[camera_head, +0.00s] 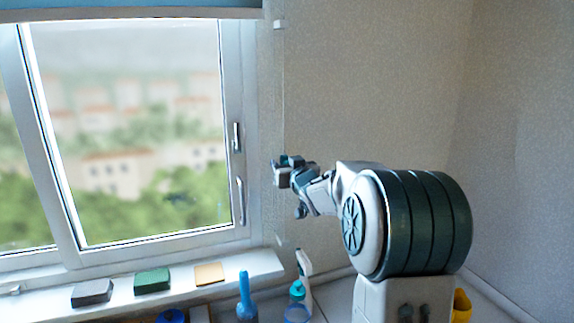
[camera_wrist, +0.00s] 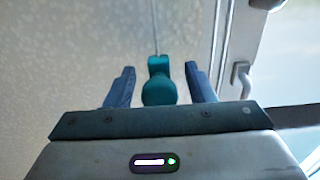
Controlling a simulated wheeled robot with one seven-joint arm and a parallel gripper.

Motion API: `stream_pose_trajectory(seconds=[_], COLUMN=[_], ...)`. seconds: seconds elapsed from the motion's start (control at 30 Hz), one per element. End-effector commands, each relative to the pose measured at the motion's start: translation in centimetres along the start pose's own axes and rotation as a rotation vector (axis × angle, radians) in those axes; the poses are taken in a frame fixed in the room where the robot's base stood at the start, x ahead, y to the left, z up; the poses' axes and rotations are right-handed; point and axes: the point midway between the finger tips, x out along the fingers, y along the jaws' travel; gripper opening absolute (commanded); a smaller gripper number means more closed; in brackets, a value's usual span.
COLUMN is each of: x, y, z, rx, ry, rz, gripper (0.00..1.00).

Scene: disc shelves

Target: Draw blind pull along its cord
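The blind pull (camera_wrist: 158,85) is a teal knob with a narrower waist, on a thin pale cord (camera_wrist: 154,28) in the wrist view. My gripper (camera_wrist: 161,78) is open, with one blue finger on each side of the pull. A gap shows between each finger and the pull. In the head view my gripper (camera_head: 284,170) is by the wall just right of the window, at the line of the cord (camera_head: 284,95). The pull is hard to tell from the fingers there. The blue blind (camera_head: 130,13) is at the top of the window.
The window frame with its handle (camera_head: 236,137) is left of my gripper. The sill (camera_head: 245,268) holds a grey block (camera_head: 92,293), a green block (camera_head: 152,281) and a tan block (camera_head: 209,274). Bottles (camera_head: 246,300) stand below. The wall at right is bare.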

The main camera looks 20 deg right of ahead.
Motion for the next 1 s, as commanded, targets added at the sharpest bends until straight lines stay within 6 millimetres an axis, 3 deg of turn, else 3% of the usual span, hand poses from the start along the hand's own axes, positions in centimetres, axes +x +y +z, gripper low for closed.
stream_pose_trajectory(seconds=[0.03,0.17,0.57,0.77,1.0], x=[0.0,0.0,0.0,0.0,0.0], y=[0.0,0.0,0.0,0.0,0.0], z=[0.0,0.0,1.3,3.9,8.5], rx=[0.0,0.0,0.0,0.0,0.0], ry=[0.0,0.0,-0.001,-0.003,-0.006], rz=[0.0,0.0,0.0,0.0,0.0], gripper=[0.36,0.0,0.0,0.0,0.0])
